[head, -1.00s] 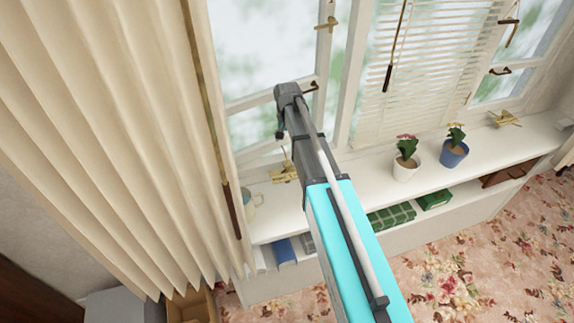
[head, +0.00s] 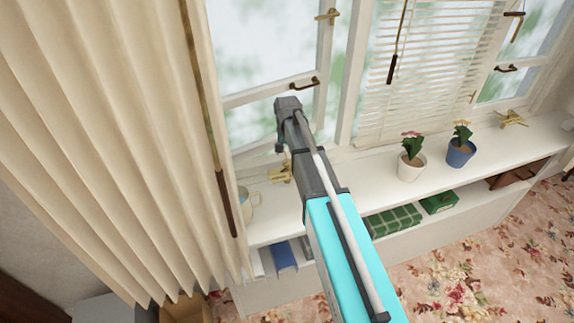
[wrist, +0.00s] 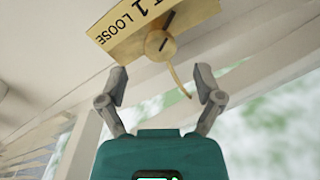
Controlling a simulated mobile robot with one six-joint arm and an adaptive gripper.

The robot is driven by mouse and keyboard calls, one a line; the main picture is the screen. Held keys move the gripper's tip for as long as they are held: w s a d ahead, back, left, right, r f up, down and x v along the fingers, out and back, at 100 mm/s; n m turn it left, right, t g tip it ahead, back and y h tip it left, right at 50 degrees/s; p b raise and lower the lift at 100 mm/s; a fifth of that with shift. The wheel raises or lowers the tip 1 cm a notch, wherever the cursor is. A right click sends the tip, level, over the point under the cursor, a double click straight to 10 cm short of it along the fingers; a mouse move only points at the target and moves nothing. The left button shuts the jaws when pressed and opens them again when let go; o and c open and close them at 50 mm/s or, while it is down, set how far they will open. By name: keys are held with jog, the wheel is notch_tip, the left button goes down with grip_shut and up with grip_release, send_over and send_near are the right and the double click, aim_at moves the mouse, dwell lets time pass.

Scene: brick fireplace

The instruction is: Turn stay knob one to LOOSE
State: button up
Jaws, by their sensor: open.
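In the wrist view a brass plate (wrist: 120,30) reads "1" and "LOOSE", with LOOSE at its left end; its right part is cut off by the frame. A round brass knob (wrist: 158,45) sits at the plate's lower edge, with a dark mark on its face and a thin curved brass piece hanging below. My gripper (wrist: 162,84) is open and empty, its fingers apart on either side below the knob, not touching it. In the head view brass stay hardware (head: 281,171) shows on the sill beside my arm's end; my fingers are mostly hidden there.
The white sill (head: 350,172) holds a mug (head: 246,203) at left and two potted plants, one in a white pot (head: 410,168) and one in a blue pot (head: 460,154). A cream curtain (head: 110,150) hangs left. Window frames and a blind (head: 425,70) stand behind.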

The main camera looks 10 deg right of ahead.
aim_at(287, 161)
jog(key=shift+f+b, duration=1.65)
jog(key=shift+f, duration=0.3)
jog(key=shift+c, duration=0.2)
jog(key=c, duration=1.1)
jog(key=shift+c, duration=0.2)
